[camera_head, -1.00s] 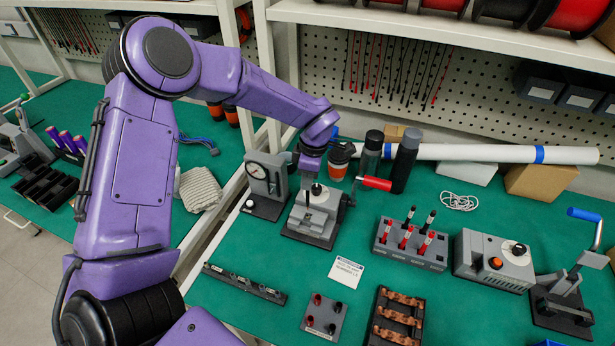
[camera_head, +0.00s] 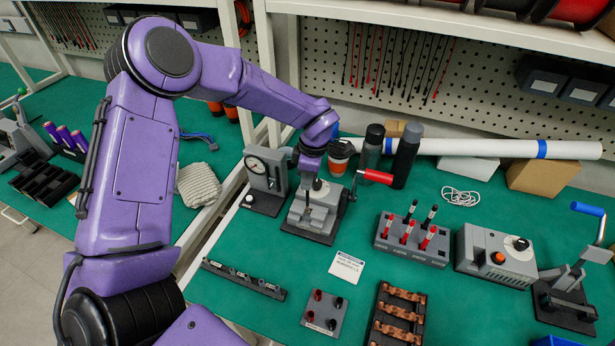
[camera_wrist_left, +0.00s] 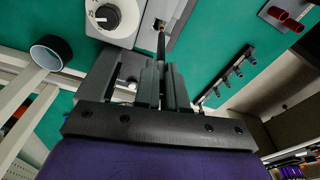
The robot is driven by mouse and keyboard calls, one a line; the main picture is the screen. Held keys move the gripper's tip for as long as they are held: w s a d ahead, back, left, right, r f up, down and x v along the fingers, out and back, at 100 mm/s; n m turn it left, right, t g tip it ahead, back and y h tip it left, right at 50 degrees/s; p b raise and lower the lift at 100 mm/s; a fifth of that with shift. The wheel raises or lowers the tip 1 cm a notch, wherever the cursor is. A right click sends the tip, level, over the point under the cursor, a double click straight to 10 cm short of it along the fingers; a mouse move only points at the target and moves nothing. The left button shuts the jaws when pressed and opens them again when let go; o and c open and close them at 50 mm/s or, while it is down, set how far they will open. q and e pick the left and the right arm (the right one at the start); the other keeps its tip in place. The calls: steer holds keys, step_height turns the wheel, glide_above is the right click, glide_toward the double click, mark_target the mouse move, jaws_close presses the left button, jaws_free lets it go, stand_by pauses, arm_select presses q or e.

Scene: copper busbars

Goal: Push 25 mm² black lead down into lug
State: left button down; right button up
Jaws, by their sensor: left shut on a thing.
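The black lead (camera_wrist_left: 161,44) is a thin dark rod that shows in the left wrist view at the fingertips of my left gripper (camera_wrist_left: 150,72). The gripper is shut on it. In the head view my left gripper (camera_head: 315,172) points down over the grey crimping press (camera_head: 313,218) with the red-handled crank. The press also shows in the left wrist view (camera_wrist_left: 127,36), with a dial that reads near 25. The lead's lower end goes toward the press opening. The lug is hidden there, so I cannot tell how deep the lead sits. My right gripper is out of view.
A gauge unit (camera_head: 265,180) stands close left of the press. A block of red and black tools (camera_head: 411,245) is to the right.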

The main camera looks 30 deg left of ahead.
arm_select(q)
steer(key=shift+r, duration=0.1)
stand_by(0.3)
steer(key=shift+f, duration=0.2)
stand_by(0.5)
steer(key=shift+f, duration=0.6)
steer(key=shift+w+f, duration=0.1)
steer(key=shift+f, duration=0.4)
stand_by(0.5)
